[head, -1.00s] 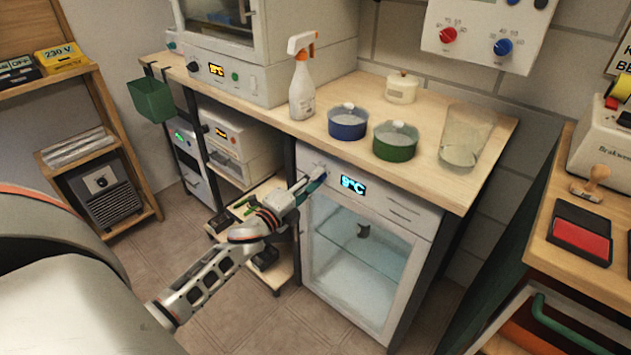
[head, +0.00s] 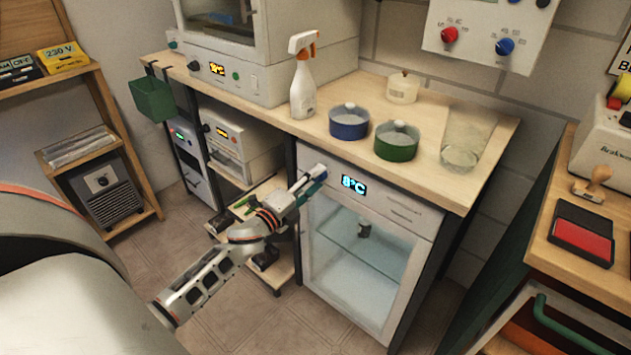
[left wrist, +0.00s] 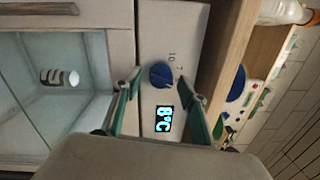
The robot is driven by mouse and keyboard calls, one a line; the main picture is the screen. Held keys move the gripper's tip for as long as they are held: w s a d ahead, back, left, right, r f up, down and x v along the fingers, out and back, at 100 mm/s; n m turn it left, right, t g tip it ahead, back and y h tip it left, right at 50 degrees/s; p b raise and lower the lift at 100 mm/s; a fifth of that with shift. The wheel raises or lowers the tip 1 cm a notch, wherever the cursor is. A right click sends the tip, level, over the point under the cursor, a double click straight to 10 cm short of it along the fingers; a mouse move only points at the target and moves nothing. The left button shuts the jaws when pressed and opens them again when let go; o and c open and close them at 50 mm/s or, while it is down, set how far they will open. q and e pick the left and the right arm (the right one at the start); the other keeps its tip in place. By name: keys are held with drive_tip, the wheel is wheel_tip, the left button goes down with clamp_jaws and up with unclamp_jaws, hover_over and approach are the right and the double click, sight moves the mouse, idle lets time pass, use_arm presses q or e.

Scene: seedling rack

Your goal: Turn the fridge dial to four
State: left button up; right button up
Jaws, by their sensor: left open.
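The small white fridge (head: 340,302) stands under the bench and has a glass door. Its blue-lit display (head: 353,185) reads 8°C, also in the left wrist view (left wrist: 164,119). The blue dial (left wrist: 161,75) sits on the fridge's top panel, with small printed numbers beside it; its exact setting is too small to read. My left gripper (head: 313,179) is at the upper left of the fridge front and hides the dial in the head view. In the left wrist view its open fingers (left wrist: 160,78) lie on either side of the dial, with gaps showing. My right gripper is not in view.
On the bench (head: 460,186) above stand a spray bottle (head: 302,85), a blue pot (head: 349,124), a green pot (head: 396,143) and a clear beaker (head: 467,140). A low wooden shelf (head: 283,272) is left of the fridge. The floor in front is clear.

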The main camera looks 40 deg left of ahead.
use_arm(q)
drive_tip(key=s, duration=1.1)
drive_tip(key=shift+s+a+f, duration=0.35)
drive_tip(key=shift+s+f, duration=0.05)
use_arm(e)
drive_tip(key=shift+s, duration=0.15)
use_arm(q)
drive_tip(key=s+d+f+n+g+p, duration=0.4)
drive_tip(key=s+d+n, duration=0.4)
drive_tip(key=s+d, duration=0.3)
drive_tip(key=s+d+f+n+g+h+p, duration=0.1)
drive_tip(key=s+d+f+n+g+p, duration=0.3)
drive_tip(key=s+d, duration=0.8)
wheel_tip(320, 180, down, 2)
drive_tip(key=n+p, duration=0.2)
drive_tip(key=n, duration=0.2)
drive_tip(key=shift+d+f, duration=0.2)
drive_tip(key=shift+f, duration=0.05)
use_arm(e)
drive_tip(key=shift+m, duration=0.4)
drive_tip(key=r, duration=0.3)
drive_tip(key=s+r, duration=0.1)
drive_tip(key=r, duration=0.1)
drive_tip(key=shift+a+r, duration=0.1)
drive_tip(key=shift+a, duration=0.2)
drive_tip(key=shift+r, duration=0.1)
